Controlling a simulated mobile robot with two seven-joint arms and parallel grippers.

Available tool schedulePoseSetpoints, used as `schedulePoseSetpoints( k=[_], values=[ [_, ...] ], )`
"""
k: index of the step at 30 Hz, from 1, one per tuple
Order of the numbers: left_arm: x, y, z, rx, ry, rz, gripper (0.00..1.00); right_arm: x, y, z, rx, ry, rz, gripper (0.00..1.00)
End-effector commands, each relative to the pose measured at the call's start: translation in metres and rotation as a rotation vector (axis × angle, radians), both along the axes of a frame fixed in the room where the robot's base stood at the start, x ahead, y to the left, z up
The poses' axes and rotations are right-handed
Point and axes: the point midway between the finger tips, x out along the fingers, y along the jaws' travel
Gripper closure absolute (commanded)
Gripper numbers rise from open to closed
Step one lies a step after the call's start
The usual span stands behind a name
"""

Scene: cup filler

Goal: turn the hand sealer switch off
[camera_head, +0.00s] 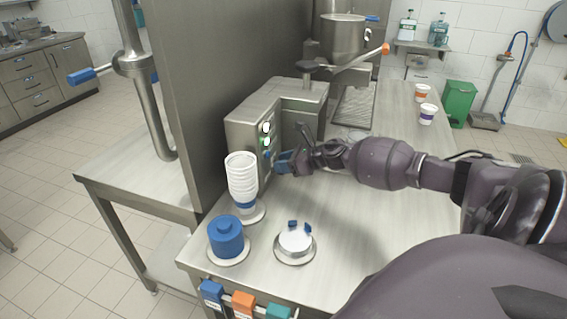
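A steel machine (247,117), which looks like the hand sealer, stands on the table against the grey partition. Its front panel carries several small controls (266,140), with white, green and blue parts; they are too small to tell which is the switch or how it is set. My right gripper (283,162) comes in from the right, with its blue-tipped end close to the lower part of this panel. I cannot tell whether it touches a control, nor whether its fingers are open or shut. My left gripper is not in view.
A stack of white cups (241,174), a blue lidded container (226,237) and a round white-topped holder (295,242) stand in front of the machine. A lever with an orange end (385,49) sticks out behind. Two filled cups (427,113) stand at the back right.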

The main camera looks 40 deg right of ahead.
Motion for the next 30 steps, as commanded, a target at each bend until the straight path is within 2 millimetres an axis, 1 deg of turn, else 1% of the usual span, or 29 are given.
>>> schedulePoseSetpoints(
  k=[6, 11, 12, 14, 23, 30],
  values=[
    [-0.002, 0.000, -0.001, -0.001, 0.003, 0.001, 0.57, 0.000, 0.000, 0.000, 0.000, 0.000, 0.000, 0.62],
    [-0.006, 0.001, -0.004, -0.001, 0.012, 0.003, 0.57, 0.000, 0.000, 0.000, 0.000, 0.000, 0.000, 0.86],
    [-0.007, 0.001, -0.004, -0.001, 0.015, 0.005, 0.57, 0.000, 0.000, 0.000, 0.000, 0.000, 0.000, 0.92],
    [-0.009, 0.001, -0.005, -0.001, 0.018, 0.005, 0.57, 0.000, 0.000, 0.000, 0.000, 0.000, 0.000, 1.00],
    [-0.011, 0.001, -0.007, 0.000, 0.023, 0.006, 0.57, -0.001, 0.001, 0.000, -0.016, -0.008, 0.001, 1.00],
    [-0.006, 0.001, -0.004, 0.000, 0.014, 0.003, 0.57, -0.002, 0.003, 0.000, -0.111, -0.058, 0.001, 1.00]
  ],
)
